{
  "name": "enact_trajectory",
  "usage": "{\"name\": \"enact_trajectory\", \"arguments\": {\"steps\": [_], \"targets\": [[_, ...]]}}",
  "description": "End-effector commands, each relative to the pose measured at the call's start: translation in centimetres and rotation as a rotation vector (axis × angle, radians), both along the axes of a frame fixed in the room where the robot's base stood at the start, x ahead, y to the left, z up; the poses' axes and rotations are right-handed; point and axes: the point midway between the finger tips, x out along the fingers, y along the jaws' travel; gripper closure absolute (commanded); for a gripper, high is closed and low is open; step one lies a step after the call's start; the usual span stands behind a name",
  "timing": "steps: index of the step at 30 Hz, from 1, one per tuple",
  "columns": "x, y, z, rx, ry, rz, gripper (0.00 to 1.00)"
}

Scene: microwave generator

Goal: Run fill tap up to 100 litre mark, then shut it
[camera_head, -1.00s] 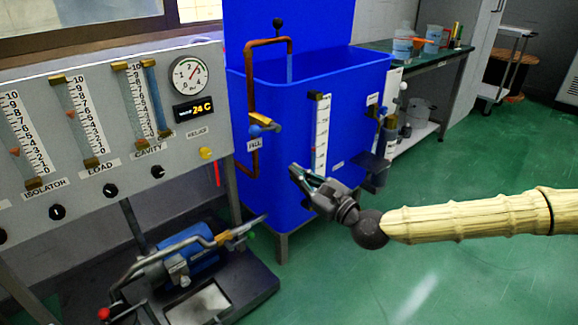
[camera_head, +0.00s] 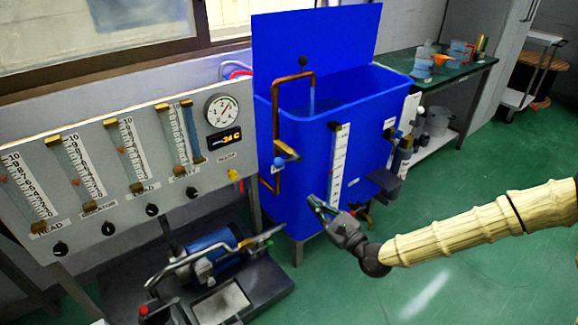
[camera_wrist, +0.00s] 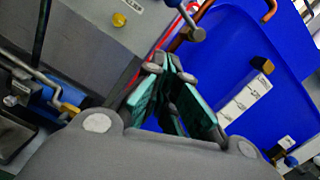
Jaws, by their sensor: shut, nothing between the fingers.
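The blue tank (camera_head: 300,140) stands at centre, with a copper fill pipe (camera_head: 276,115) bending over its rim. A thin pale stream (camera_head: 312,100) shows below the pipe's spout. The fill tap (camera_head: 283,160) has a blue handle and sits on the pipe's lower part; its handle shows in the wrist view (camera_wrist: 197,35). A white level scale (camera_head: 338,165) runs down the tank front; its marks are too small to read. My gripper (camera_head: 314,203) is shut and empty, in front of the tank near the scale's lower end, apart from the tap.
A grey panel (camera_head: 105,200) with several flow tubes, a gauge (camera_head: 221,110) and knobs stands left. A blue pump (camera_head: 210,245) on a dark base lies below it. Other valves (camera_head: 392,134) are at the tank's right. A green bench (camera_head: 455,75) stands behind.

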Motion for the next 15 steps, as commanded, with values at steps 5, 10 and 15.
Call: {"name": "enact_trajectory", "arguments": {"steps": [5,10,15], "targets": [[0.3,0.3,0.0,-0.002,-0.003,0.002,1.0],[1.7,1.7,0.2,-0.002,-0.004,0.003,1.0],[3.7,3.5,0.6,-0.003,-0.004,0.003,1.0]]}}
